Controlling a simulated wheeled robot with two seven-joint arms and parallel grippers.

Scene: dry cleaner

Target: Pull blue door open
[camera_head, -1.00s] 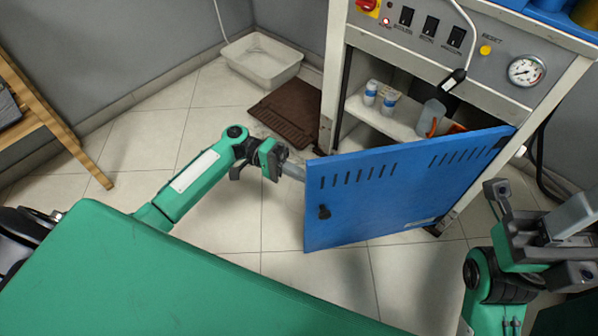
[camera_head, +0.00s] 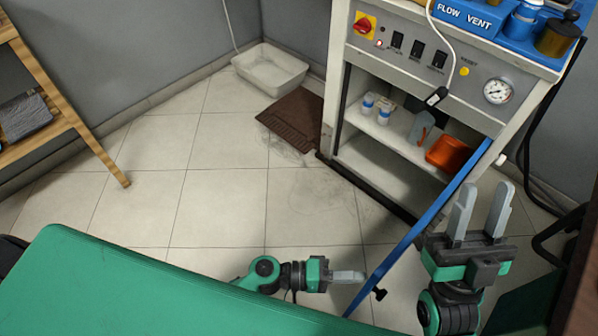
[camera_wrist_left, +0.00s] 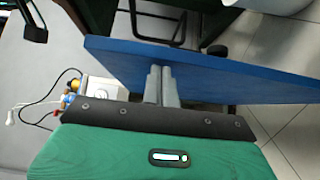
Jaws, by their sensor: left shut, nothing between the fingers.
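The blue door (camera_head: 418,230) stands swung out from the front right of the white cabinet (camera_head: 395,155), seen nearly edge-on in the head view. Its dark knob (camera_head: 379,293) shows on the right side. My left gripper (camera_head: 360,276) is shut and empty, its fingertips close to the door's inner face near the free edge. In the left wrist view the door (camera_wrist_left: 215,72) crosses just beyond the shut fingers (camera_wrist_left: 162,84); I cannot tell if they touch. My right gripper (camera_head: 482,210) is open and empty, right of the door, fingers pointing up.
The cabinet's shelves show small white-blue bottles (camera_head: 376,106), a grey jug (camera_head: 421,128) and an orange container (camera_head: 448,154). A brown mat (camera_head: 292,118) and white basin (camera_head: 270,68) lie left of it. A wooden shelf unit (camera_head: 60,115) stands at left. The middle floor is clear.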

